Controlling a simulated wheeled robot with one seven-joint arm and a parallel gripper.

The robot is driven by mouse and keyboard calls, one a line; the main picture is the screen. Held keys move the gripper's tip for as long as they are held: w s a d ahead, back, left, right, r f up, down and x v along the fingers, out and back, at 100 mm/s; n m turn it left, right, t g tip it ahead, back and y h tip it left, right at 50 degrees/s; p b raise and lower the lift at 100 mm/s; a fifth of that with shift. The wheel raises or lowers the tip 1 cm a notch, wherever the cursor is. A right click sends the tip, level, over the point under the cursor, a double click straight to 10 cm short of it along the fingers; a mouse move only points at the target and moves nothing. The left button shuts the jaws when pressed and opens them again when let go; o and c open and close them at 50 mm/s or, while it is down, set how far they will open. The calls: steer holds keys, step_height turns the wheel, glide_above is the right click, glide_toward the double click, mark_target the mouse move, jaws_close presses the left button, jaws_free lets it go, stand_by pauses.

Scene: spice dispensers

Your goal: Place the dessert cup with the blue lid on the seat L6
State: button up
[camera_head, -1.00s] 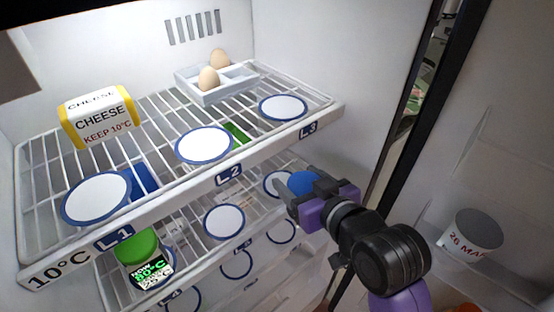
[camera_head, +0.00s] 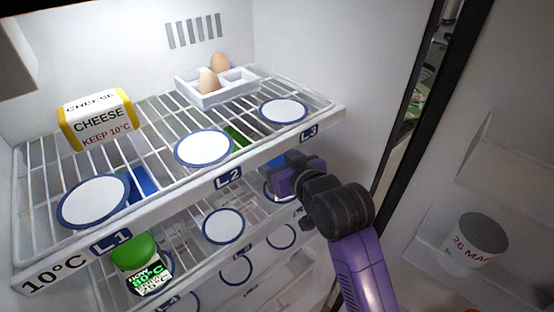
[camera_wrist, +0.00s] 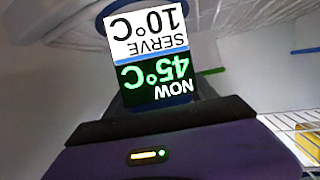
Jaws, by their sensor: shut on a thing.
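My gripper (camera_head: 284,178) is shut on the dessert cup with the blue lid, at the right side of the middle shelf, under the top shelf's front edge. In the head view the gripper hides nearly all of the cup, with a sliver of blue (camera_head: 277,162) above it. In the wrist view the cup's label (camera_wrist: 150,58) fills the upper middle, upside down, reading SERVE 10°C and NOW 45°C. The right-hand round seat (camera_head: 272,193) of the middle shelf is mostly covered by the gripper, and its tag cannot be read. I cannot tell whether the cup touches it.
The top shelf (camera_head: 165,218) bears empty seats L1, L2 and L3, a cheese box (camera_head: 97,120) and an egg tray (camera_head: 215,93). A green-lidded cup (camera_head: 140,263) stands on the middle shelf's left; its middle seat (camera_head: 223,226) is empty. A door jar (camera_head: 474,240) stands right.

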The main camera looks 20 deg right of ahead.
steer(key=o, duration=1.7)
steer(key=shift+f, duration=0.1)
steer(key=shift+c, duration=0.2)
steer(key=shift+s+r, duration=0.15)
steer(key=shift+r, duration=0.05)
steer(key=p+v, duration=0.1)
steer(key=v, duration=1)
steer(key=shift+s, duration=0.35)
steer(key=shift+r, duration=0.15)
